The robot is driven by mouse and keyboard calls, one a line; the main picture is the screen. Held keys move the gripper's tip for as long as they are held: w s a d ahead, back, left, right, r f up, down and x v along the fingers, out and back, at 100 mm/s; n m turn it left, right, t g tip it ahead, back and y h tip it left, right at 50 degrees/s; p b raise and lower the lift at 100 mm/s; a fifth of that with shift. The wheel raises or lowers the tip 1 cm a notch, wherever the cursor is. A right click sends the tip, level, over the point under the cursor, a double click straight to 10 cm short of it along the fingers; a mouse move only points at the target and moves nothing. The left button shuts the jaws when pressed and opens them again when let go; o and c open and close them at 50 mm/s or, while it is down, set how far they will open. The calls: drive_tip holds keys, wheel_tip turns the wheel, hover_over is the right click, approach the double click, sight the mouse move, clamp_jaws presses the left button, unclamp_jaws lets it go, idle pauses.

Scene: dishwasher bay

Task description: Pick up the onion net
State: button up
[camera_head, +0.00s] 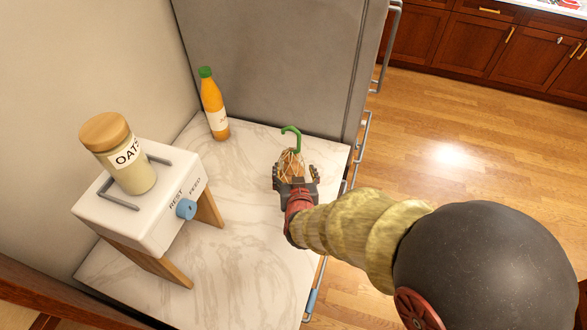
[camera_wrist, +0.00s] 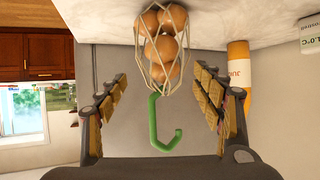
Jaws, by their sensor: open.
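The onion net (camera_head: 289,166) stands on the marble counter (camera_head: 240,240), a pale mesh holding several brown onions with a green hook at its top. My gripper (camera_head: 296,176) is at the net in the head view and hides its lower part. In the wrist view, which is upside down, the net (camera_wrist: 160,47) hangs from the top of the picture. Its green hook (camera_wrist: 156,125) lies between the two open fingers of my gripper (camera_wrist: 161,105). The fingers stand well apart on either side, and neither visibly touches the hook.
An orange juice bottle (camera_head: 213,105) with a green cap stands behind left. A white dispenser (camera_head: 137,211) on wooden legs holds an oats jar (camera_head: 122,157) at the left. A grey fridge (camera_head: 275,60) bounds the back. The front-middle counter is clear.

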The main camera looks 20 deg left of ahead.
sight(291, 160)
drive_tip(key=shift+w+a+r, duration=0.1)
drive_tip(key=shift+w, duration=0.2)
drive_tip(key=b+x, duration=0.1)
drive_tip(key=x, duration=0.6)
drive_tip(key=shift+a, duration=0.3)
drive_tip(key=shift+s, duration=0.1)
drive_tip(key=shift+c, duration=1.1)
drive_tip(key=c, duration=1.5)
clamp_jaws()
